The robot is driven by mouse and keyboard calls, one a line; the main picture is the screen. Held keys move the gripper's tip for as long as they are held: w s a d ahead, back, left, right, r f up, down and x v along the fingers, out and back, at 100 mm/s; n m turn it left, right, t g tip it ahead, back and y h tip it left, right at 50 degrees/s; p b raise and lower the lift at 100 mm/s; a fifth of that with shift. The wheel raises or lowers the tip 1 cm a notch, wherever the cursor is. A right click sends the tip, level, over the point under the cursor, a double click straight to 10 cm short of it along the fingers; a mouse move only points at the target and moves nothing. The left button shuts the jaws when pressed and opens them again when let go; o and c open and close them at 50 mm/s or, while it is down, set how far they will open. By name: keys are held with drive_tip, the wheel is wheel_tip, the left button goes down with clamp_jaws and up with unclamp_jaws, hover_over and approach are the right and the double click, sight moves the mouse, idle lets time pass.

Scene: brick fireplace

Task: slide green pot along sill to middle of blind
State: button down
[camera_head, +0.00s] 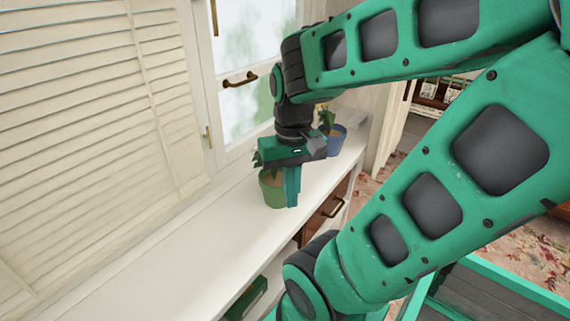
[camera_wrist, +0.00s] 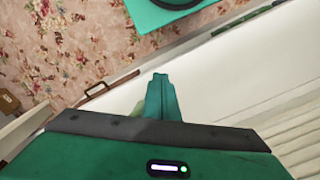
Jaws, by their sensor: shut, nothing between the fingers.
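The green pot (camera_head: 272,190) holds a small leafy plant and stands upright on the white sill (camera_head: 185,245), near the right end of the blind. My gripper (camera_head: 292,189) points down just right of the pot, its shut fingers close against the pot's right side. I cannot tell whether they touch it. The slatted cream blind (camera_head: 85,120) lies along the wall left of the pot. In the wrist view my shut fingers (camera_wrist: 160,95) stand over the sill, and a sliver of pale green shows beside them, mostly hidden.
A blue pot (camera_head: 336,140) with a plant stands farther right on the sill, behind my gripper. A window with a brown handle (camera_head: 240,79) is behind the green pot. The sill to the left, before the blind, is clear. A drawer handle (camera_head: 333,207) is below the sill.

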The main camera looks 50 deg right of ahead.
drive_tip(key=m, duration=0.6)
approach(277, 177)
drive_tip(key=s+r, duration=0.1)
drive_tip(key=s, duration=0.4)
drive_tip(key=w+d+f+m, duration=0.1)
drive_tip(key=w+d+m, duration=0.45)
drive_tip(key=d, duration=0.55)
drive_tip(key=shift+n, duration=0.35)
wheel_tip(277, 177, down, 9)
drive_tip(key=shift+w+a+r, duration=0.1)
drive_tip(key=shift+a, duration=0.1)
drive_tip(key=a, duration=0.2)
drive_tip(key=shift+a+f, duration=0.3)
drive_tip(key=shift+a, duration=0.7)
